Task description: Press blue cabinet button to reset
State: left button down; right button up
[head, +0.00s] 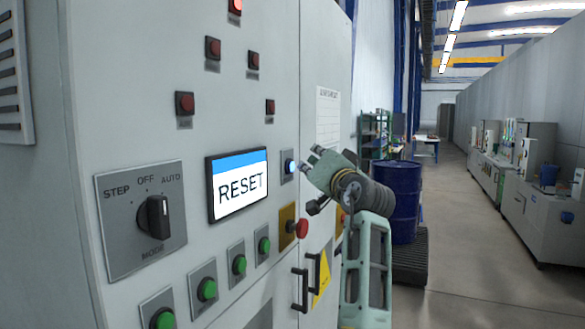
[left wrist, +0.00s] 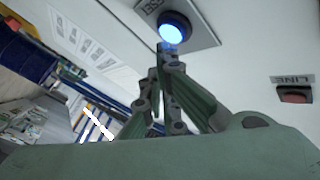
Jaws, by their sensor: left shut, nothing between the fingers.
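The blue button (head: 290,166) is lit and sits on a small plate to the right of the RESET screen (head: 240,186) on the grey cabinet (head: 120,90). In the left wrist view the blue button (left wrist: 174,26) glows at the top, on a grey labelled plate. My left gripper (head: 314,157) is just right of the button in the head view. In the left wrist view its shut, empty fingertips (left wrist: 167,47) appear at the button's lower edge. I cannot tell whether they touch it. My right gripper is not in view.
A red emergency knob (head: 301,228) on a yellow plate and black door handles (head: 306,280) lie below the button. Green buttons (head: 239,264) and a mode dial (head: 154,216) are further left. A blue drum (head: 403,200) stands behind my arm. The aisle at right is clear.

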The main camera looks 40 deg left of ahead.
pick_arm(q)
jog(key=shift+a, duration=0.1)
dwell(0.5)
jog(key=shift+s+a, duration=0.1)
jog(key=shift+a, duration=0.25)
jog(key=shift+s+a, duration=0.15)
jog(key=shift+a, duration=0.3)
dwell(0.7)
jog(key=shift+d, duration=0.1)
jog(key=shift+w+d, duration=0.25)
jog(key=shift+d, duration=0.45)
jog(key=shift+d, duration=0.1)
jog(key=d, duration=0.2)
jog(key=w+d, duration=0.1)
jog(key=d, duration=0.1)
jog(key=shift+w+d, duration=0.1)
jog(key=shift+d, duration=0.25)
